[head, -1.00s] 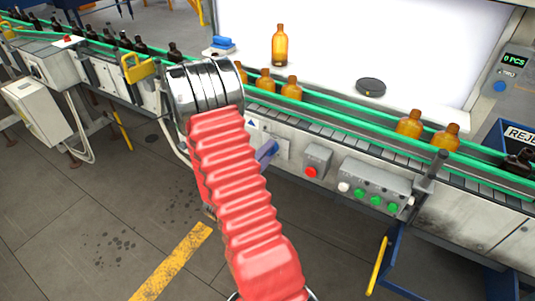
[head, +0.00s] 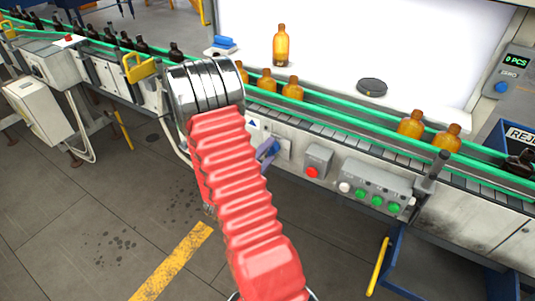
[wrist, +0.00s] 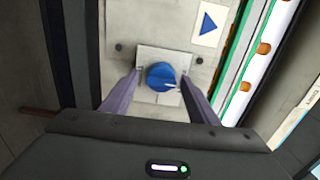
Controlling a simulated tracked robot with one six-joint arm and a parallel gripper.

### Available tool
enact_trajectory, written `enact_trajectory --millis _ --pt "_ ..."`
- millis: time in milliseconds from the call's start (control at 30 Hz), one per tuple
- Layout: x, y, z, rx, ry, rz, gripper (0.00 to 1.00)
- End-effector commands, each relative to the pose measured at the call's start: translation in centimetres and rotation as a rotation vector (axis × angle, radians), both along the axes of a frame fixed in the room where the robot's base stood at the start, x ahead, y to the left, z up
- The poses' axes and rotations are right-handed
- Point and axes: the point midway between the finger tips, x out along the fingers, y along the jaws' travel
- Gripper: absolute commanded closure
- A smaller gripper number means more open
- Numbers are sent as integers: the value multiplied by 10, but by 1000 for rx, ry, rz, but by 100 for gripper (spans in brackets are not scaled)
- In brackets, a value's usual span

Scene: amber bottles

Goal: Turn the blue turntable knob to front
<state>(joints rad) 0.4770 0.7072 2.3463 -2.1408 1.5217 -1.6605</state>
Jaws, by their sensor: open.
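The blue turntable knob (wrist: 161,76) sits on a square pale plate (wrist: 150,54) on the conveyor's side panel. A white mark on the knob's lower right edge points right in the wrist view. My gripper (wrist: 161,78) is open, one finger on each side of the knob, with visible gaps between fingers and knob. I cannot tell how deep the fingertips reach. In the head view the knob (head: 272,147) shows just right of my red-sleeved arm, with a finger partly in front of it.
A blue arrow label (wrist: 208,24) is near the plate. To the right in the head view are a red button box (head: 317,161) and a panel of green buttons (head: 372,190). Amber bottles (head: 411,124) stand along the green rails above. A yellow-handled blue frame (head: 378,266) stands lower right.

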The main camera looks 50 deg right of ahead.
Motion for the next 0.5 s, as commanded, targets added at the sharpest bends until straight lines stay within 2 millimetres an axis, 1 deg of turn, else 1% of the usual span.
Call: enact_trajectory --millis 167,267,367,500 --pt "0 2 0 -1 0 -1 46" --pt "0 8 0 0 0 0 46" --pt "-1 17 0 0 0 1 46" --pt "-2 35 0 -1 0 2 46"
